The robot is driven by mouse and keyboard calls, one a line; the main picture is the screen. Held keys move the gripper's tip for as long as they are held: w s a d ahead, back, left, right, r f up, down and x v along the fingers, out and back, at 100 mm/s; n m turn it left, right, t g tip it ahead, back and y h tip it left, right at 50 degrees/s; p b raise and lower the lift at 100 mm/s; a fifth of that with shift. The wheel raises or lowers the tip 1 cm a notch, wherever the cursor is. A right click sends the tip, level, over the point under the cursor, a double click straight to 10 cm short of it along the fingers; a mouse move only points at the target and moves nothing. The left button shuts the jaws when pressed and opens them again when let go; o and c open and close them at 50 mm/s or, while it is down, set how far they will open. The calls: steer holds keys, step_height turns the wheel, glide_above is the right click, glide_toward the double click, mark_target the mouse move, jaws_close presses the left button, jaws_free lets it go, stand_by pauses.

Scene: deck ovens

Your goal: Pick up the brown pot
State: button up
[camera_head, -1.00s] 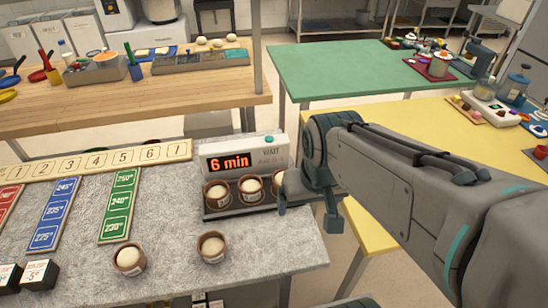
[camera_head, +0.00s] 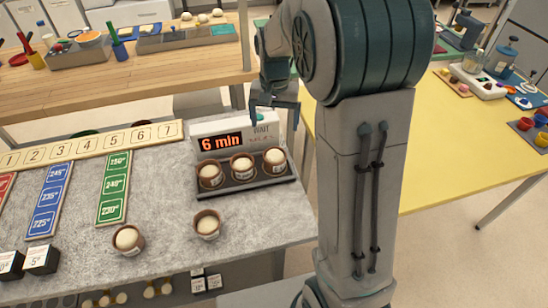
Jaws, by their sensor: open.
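Several small brown pots with pale, domed contents are on the grey stone counter. Three stand in a row in a dark tray (camera_head: 249,184) before the timer: the left pot (camera_head: 210,175), the middle pot (camera_head: 243,166) and the right pot (camera_head: 274,161). Two more stand loose on the counter: one pot (camera_head: 207,224) in front of the tray and one pot (camera_head: 128,240) further left. My gripper (camera_head: 274,117) is open and empty, pointing down above the timer's right part, behind the right pot and apart from it.
The timer box (camera_head: 235,138) reads "6 min". A number strip (camera_head: 92,147) and red, blue and green temperature strips lie left. Small black blocks (camera_head: 41,259) stand at the front left. A wooden bench (camera_head: 130,75) is behind; a yellow table (camera_head: 450,140) is right.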

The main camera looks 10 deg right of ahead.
glide_above(275, 155)
steer(key=f, duration=0.8)
steer(key=shift+w, duration=0.3)
steer(key=shift+s+f+p, duration=0.15)
steer(key=shift+f+p, duration=0.2)
steer(key=shift+f, duration=1)
steer(key=shift+s+f+p, duration=0.15)
steer(key=shift+f+p, duration=0.15)
steer(key=shift+f, duration=1.05)
steer(key=c, duration=1.2)
steer(key=shift+r, duration=0.1)
